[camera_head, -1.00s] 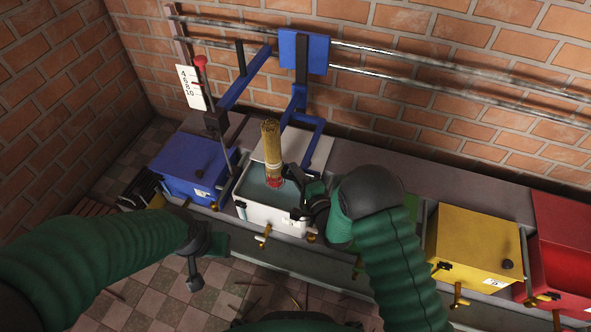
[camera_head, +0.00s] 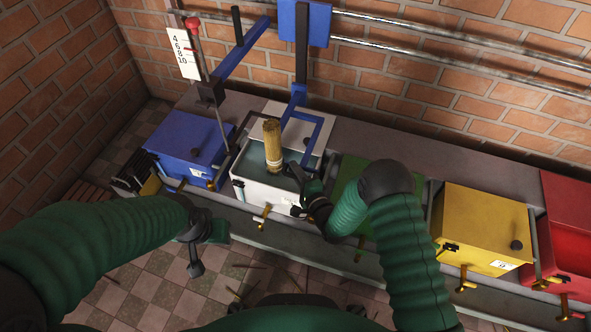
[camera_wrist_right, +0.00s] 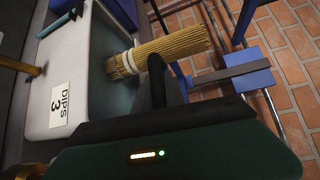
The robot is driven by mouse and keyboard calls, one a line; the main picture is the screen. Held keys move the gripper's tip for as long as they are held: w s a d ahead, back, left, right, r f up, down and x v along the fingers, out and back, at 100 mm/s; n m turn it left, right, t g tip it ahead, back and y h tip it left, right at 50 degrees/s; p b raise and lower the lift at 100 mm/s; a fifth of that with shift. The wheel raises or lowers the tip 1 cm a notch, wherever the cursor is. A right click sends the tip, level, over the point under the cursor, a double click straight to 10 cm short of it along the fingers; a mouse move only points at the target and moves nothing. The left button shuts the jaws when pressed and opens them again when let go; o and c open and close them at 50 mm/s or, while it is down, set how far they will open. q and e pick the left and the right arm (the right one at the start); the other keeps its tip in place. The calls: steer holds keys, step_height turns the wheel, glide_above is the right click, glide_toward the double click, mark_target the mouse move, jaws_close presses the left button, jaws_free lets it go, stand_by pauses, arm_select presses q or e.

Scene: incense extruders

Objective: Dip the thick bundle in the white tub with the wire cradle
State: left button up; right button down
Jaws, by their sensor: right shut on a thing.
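The thick bundle (camera_head: 272,146) of tan sticks stands nearly upright in the white tub (camera_head: 268,193), its lower end at or in the dark liquid. My right gripper (camera_head: 289,171) reaches in over the tub's right side and is shut on the bundle low down. In the right wrist view the bundle (camera_wrist_right: 165,51) lies across the picture behind a dark finger, and the tub (camera_wrist_right: 64,84) carries a "DIPS 3" label. I cannot make out the wire cradle clearly. My left gripper (camera_head: 196,262) hangs over the floor, away from the tubs; its jaws are unclear.
A blue frame (camera_head: 321,131) hangs over the tub's back right, near the bundle. A blue box (camera_head: 188,142) stands to the left; green, yellow (camera_head: 483,225) and red (camera_head: 570,225) boxes stand to the right. A rod with a red knob (camera_head: 192,23) rises behind the blue box.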

steer(key=shift+s+a+f, duration=0.2)
steer(key=shift+s+f, duration=0.1)
steer(key=shift+f, duration=0.2)
steer(key=c, duration=1.4)
jaws_free()
steer(key=shift+f, duration=0.1)
steer(key=shift+w, duration=0.1)
steer(key=shift+r, duration=0.25)
steer(key=p+v, duration=0.7)
steer(key=v, duration=0.9)
steer(key=shift+s+d, duration=0.25)
steer(key=shift+d, duration=0.15)
